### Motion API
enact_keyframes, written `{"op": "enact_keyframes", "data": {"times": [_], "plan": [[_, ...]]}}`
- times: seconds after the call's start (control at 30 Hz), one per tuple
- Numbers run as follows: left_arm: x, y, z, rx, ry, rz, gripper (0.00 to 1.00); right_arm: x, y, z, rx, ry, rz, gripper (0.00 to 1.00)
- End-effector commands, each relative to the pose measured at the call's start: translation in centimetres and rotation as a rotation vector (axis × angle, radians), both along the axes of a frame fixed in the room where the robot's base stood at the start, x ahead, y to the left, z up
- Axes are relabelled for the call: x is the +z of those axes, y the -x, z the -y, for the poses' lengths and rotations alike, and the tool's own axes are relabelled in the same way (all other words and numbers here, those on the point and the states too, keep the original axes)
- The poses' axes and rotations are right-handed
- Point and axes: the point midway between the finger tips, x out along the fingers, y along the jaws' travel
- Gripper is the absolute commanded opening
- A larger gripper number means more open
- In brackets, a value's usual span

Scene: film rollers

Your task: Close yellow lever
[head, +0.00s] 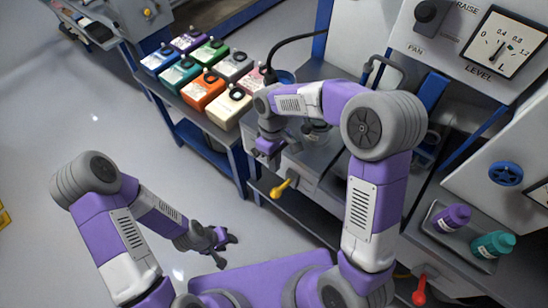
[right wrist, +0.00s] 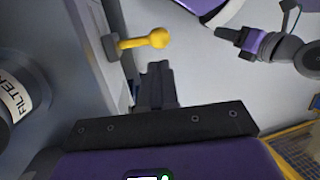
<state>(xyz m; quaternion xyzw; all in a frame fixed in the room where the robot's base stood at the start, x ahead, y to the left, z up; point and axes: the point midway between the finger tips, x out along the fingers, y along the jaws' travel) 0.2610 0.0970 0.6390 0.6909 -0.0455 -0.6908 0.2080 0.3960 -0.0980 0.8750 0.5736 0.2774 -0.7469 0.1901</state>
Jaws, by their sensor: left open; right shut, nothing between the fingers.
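The yellow lever (head: 281,188) sticks out from the front of a grey machine box, below my right gripper in the head view. In the right wrist view the yellow lever (right wrist: 145,42) juts sideways from a pale panel, ending in a round knob. My right gripper (head: 268,158) is shut and empty, above the lever in the head view; its fingers (right wrist: 158,85) show just below the lever in the wrist view, apart from it as far as I can tell. My left gripper (head: 226,248) is open and empty, low over the floor at the left.
Several coloured boxes (head: 204,92) stand on a blue-framed bench at the back. A red lever (head: 420,292) is at lower right. Purple (head: 453,217) and teal (head: 493,244) bottles lie in a tray. A cylinder labelled FILTER (right wrist: 14,98) is at left in the wrist view. Open floor lies left.

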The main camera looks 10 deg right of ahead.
Motion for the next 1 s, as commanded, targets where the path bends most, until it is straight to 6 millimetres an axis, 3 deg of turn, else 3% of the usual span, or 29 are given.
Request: {"op": "enact_keyframes", "data": {"times": [0.1, 0.4, 1.0], "plan": [[-1.3, 0.0, 0.0, 0.0, 0.0, 0.0, 0.43, -3.0, 0.8, -0.1, 0.002, 0.001, -0.004, 0.0], [-3.0, 0.0, 0.0, 0.0, 0.0, 0.0, 0.43, -7.6, 2.1, -0.3, 0.001, 0.001, -0.002, 0.0], [-3.3, 0.0, 0.0, 0.0, 0.0, 0.0, 0.43, -8.5, 2.3, -0.3, -0.001, 0.004, 0.004, 0.0]]}}
